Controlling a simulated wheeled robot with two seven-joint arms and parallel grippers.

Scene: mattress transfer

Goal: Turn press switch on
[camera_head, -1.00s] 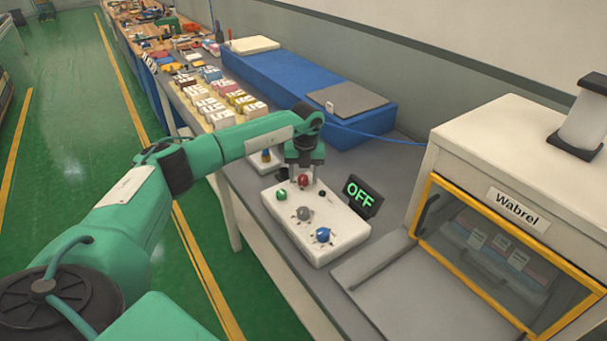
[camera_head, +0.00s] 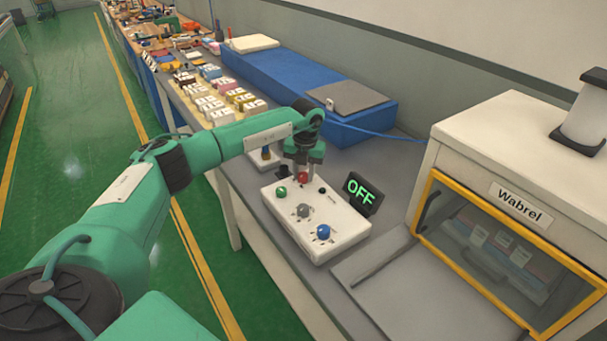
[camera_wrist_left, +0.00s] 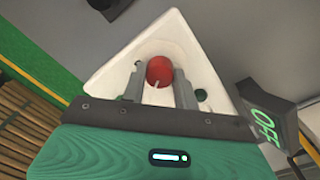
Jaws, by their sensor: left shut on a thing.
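A white control panel (camera_head: 336,242) lies on the bench with a red knob (camera_head: 303,177) at its far end and green (camera_head: 281,192), grey (camera_head: 303,211) and blue (camera_head: 323,231) knobs nearer. The display (camera_head: 362,192) beside it reads OFF in green; it also shows in the left wrist view (camera_wrist_left: 264,124). My left gripper (camera_head: 303,173) points down at the red knob. In the left wrist view the red knob (camera_wrist_left: 159,71) sits between the two fingers, and the gripper is shut on it. My right gripper is not in view.
A machine labelled Wabrel (camera_head: 519,207) with a yellow-framed window stands right of the panel. A blue mattress-like block (camera_head: 285,85) and rows of small boxes (camera_head: 215,105) lie behind. Green floor (camera_head: 65,150) is clear on the left.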

